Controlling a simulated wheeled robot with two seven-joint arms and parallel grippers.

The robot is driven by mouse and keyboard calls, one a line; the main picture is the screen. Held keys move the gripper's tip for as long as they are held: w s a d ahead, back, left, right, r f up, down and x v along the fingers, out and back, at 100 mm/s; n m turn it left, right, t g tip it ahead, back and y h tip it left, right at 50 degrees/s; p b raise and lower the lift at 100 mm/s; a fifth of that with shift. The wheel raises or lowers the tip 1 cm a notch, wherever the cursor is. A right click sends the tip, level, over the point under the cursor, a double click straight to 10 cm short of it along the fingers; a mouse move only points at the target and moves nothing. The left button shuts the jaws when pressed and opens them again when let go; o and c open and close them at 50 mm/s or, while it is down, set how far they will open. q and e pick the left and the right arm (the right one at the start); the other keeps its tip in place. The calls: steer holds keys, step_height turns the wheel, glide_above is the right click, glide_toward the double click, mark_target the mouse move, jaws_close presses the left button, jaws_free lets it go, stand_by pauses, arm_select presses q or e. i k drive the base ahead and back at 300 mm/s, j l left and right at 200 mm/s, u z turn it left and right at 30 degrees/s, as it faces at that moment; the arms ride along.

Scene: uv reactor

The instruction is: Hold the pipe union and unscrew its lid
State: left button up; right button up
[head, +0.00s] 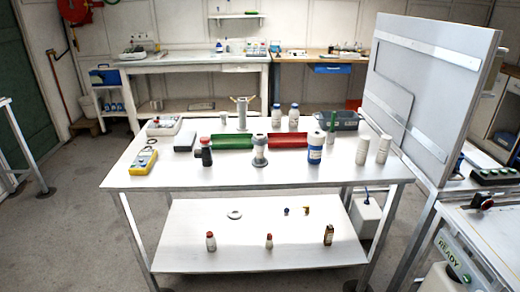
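A table (130,178) stands in front of me with several things on it. A grey-white fitting with a round top and a wider round foot (260,151) stands upright near the front middle; it looks like the pipe union with its lid on top. Farther back stands a taller grey cylinder with side arms (242,113), so I cannot tell for certain which one is the union. Neither of my grippers is in view.
Green (232,142) and red (288,140) cylinders lie either side of the fitting. A large panel (425,90) rises at right. The table's front strip is clear.

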mark_target(259, 161)
steer(key=i+j+z, duration=0.3)
steer(key=j, duration=0.25)
steer(key=i+j+z, duration=0.1)
steer(key=j+z, duration=0.15)
steer(key=j, duration=0.3)
steer(key=i+j+z, duration=0.1)
steer(key=j+z, duration=0.2)
steer(key=j, duration=0.3)
steer(key=j+z, duration=0.25)
steer(key=j, duration=0.4)
steer(key=i, duration=0.05)
